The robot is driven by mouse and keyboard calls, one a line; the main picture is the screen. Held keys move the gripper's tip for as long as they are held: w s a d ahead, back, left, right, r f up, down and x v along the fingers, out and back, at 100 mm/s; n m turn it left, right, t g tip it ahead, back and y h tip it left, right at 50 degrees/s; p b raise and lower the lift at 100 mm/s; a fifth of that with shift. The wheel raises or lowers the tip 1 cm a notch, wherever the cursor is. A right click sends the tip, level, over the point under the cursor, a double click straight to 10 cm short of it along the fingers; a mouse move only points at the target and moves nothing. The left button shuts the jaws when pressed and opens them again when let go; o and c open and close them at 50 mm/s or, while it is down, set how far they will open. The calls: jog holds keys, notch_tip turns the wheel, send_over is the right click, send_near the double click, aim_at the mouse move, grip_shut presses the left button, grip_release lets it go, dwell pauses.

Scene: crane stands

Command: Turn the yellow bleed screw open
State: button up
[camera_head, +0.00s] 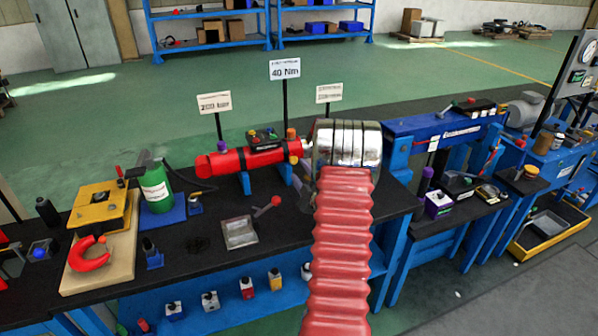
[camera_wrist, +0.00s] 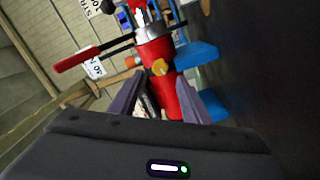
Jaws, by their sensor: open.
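A yellow-orange screw head (camera_wrist: 160,67) sits on a red cylinder (camera_wrist: 186,104) in the wrist view. In the head view an orange-yellow knob (camera_head: 291,133) stands on top of the red cylinder (camera_head: 226,162), near its right end. My gripper (camera_wrist: 160,88) is open in the wrist view, one dark finger on each side of the picture below the screw head. The screw head appears beyond the fingertips, roughly centred between them. Nothing is visibly held. In the head view my red-sleeved arm covers the gripper and the cylinder's right end.
In the wrist view a red-handled lever (camera_wrist: 84,57) crosses left of the cylinder. Sign posts rise behind the cylinder.

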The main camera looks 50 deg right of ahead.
jog(key=shift+a+r, duration=0.1)
jog(key=w+a+r+m+g+y, duration=0.1)
jog(key=w+a+r+g+y, duration=0.1)
jog(key=w+a+r, duration=0.65)
jog(key=s+a+r+m+g+y, duration=0.1)
jog(key=s+a+r, duration=0.15)
jog(key=a, duration=0.65)
jog(key=s+a+r+m+g+y, duration=0.15)
jog(key=a+r, duration=0.25)
jog(key=a, duration=0.5)
jog(key=s+a+r+m+g+y, duration=0.1)
jog(key=s+a+g+y, duration=0.3)
jog(key=s+a, duration=2.1)
jog(key=a+m+g, duration=0.1)
jog(key=a, duration=0.2)
jog(key=shift+s+a, duration=0.15)
jog(key=shift+a, duration=0.25)
jog(key=shift+m+g+y, duration=0.25)
jog(key=shift+c, duration=0.5)
